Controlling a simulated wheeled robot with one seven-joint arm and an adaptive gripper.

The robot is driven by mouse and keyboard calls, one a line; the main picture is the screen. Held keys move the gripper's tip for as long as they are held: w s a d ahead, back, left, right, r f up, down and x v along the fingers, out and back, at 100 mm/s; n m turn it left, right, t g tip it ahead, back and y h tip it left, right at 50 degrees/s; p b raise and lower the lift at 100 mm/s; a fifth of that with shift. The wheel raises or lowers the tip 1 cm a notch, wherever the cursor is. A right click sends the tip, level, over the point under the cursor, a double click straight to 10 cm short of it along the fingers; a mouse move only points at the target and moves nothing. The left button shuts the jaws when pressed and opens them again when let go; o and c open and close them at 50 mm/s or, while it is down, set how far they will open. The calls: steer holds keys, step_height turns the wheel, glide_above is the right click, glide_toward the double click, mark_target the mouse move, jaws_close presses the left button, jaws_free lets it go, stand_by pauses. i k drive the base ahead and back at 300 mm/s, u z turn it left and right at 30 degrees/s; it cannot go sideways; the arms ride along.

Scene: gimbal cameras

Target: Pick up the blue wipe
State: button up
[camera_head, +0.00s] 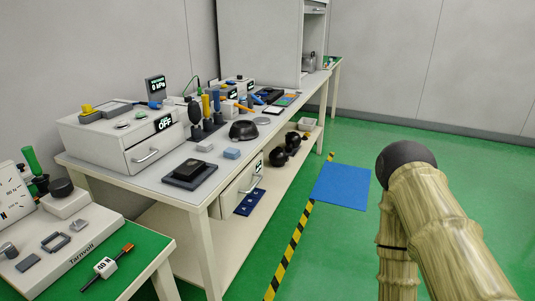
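A small light-blue folded piece (231,153), which looks like the blue wipe, lies on the white workbench (150,178) near its front edge. A similar grey piece (205,146) lies just left of it, and a black dome (243,130) is behind it. Part of my arm, with pale bamboo-like links and a black rounded joint, shows at the right, well apart from the bench. My gripper is not in view, so its state is hidden.
A dark square device (190,172) sits left of the blue piece. A white drawer box (125,140) and upright tools stand behind. A nearer green-topped table (120,268) is at lower left. A blue mat (341,187) and striped tape (292,245) lie on the open green floor.

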mark_target(232, 153)
steer(key=z, duration=1.2)
steer(key=i, duration=0.6)
steer(key=u, duration=2)
